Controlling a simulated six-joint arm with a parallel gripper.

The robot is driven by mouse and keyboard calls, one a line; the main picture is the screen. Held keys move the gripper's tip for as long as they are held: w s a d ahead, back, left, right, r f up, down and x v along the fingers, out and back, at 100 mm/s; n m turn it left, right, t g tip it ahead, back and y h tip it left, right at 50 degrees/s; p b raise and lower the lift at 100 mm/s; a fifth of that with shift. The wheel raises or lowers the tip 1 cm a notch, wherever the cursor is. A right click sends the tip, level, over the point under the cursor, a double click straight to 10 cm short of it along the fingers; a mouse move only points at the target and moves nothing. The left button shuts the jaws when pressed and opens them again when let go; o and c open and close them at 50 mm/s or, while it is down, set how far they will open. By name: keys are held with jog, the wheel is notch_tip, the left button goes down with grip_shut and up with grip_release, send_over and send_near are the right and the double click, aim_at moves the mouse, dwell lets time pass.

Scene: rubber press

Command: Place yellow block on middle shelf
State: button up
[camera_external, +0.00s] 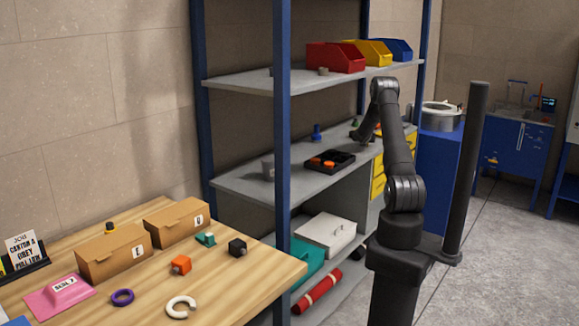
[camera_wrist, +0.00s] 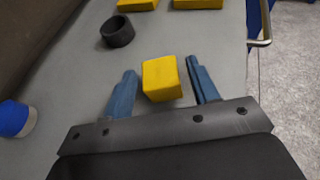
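The yellow block (camera_wrist: 162,78) shows in the wrist view between the two blue fingers of my gripper (camera_wrist: 162,72). Grey surface shows between the block and each finger, so the gripper looks open around it. The block appears to rest on the grey surface (camera_wrist: 225,80); I cannot tell its exact height. In the external view my gripper (camera_external: 362,136) is low over the right end of the middle shelf (camera_external: 240,186). The block cannot be made out there.
In the wrist view a black ring (camera_wrist: 117,31) lies beyond the block, and a blue object (camera_wrist: 15,118) is at left. The middle shelf also holds a black tray (camera_external: 343,156) with orange pieces, a blue piece (camera_external: 317,132) and a grey piece (camera_external: 268,167). A blue post (camera_external: 283,120) stands in front.

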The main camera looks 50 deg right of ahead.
jog(key=shift+r, duration=0.15)
jog(key=shift+a+r, duration=0.15)
jog(key=shift+a, duration=0.05)
jog(key=v, duration=1.1)
jog(key=shift+s+a, duration=0.15)
jog(key=shift+a, duration=0.1)
jog(key=shift+d, duration=0.15)
jog(key=x, duration=1.2)
jog(key=shift+r, duration=0.75)
